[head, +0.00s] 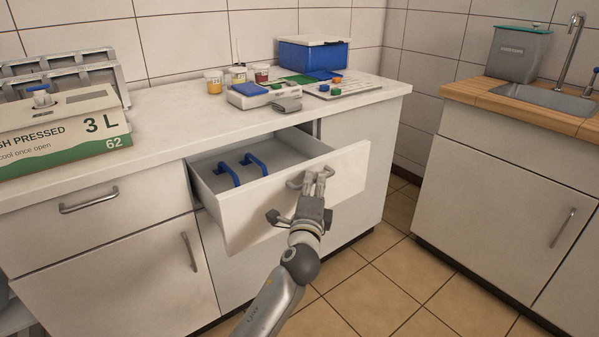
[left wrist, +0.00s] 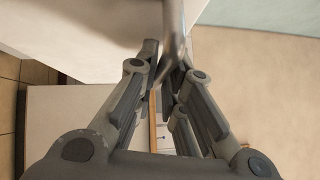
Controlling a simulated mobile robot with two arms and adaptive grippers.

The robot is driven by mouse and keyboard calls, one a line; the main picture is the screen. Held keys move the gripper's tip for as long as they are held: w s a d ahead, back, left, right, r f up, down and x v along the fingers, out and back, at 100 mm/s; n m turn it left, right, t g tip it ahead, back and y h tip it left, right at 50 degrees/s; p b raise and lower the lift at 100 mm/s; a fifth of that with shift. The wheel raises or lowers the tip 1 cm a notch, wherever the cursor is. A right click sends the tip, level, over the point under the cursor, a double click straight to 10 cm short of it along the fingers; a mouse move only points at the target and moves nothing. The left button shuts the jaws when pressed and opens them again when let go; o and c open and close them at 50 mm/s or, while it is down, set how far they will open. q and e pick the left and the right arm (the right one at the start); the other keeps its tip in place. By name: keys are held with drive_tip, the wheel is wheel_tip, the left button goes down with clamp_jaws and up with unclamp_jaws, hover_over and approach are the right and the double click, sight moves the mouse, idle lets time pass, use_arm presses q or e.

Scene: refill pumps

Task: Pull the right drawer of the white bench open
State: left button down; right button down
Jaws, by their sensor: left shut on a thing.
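The white bench (head: 150,168) stands along the wall in the head view. Its right drawer (head: 255,219) is pulled out a good way, and two blue-handled things (head: 256,163) show inside it. My left gripper (head: 318,178) is at the drawer front, shut on the drawer's metal handle (head: 294,182). In the left wrist view the handle (left wrist: 172,35) passes between the fingertips of the left gripper (left wrist: 165,65). My right gripper is not in view.
The left drawer (head: 80,205) is shut. On the bench top are a large carton (head: 60,135), small jars (head: 213,82), a blue box (head: 313,53) and a scale-like device (head: 258,98). A sink counter (head: 505,185) stands at right. Tiled floor between is clear.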

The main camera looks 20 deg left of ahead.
use_arm(q)
drive_tip(key=s+d, duration=0.1)
drive_tip(key=d, duration=0.1)
drive_tip(key=s+d, duration=0.2)
drive_tip(key=shift+s+d, duration=0.15)
drive_tip(key=shift+s, duration=0.05)
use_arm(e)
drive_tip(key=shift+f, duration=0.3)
use_arm(q)
drive_tip(key=c, duration=1.8)
unclamp_jaws()
drive_tip(key=s, duration=0.4)
drive_tip(key=s+d+f, duration=0.1)
drive_tip(key=s, duration=0.6)
drive_tip(key=shift+s+d+f, duration=0.15)
drive_tip(key=shift+s+f, duration=0.15)
drive_tip(key=shift+s, duration=0.1)
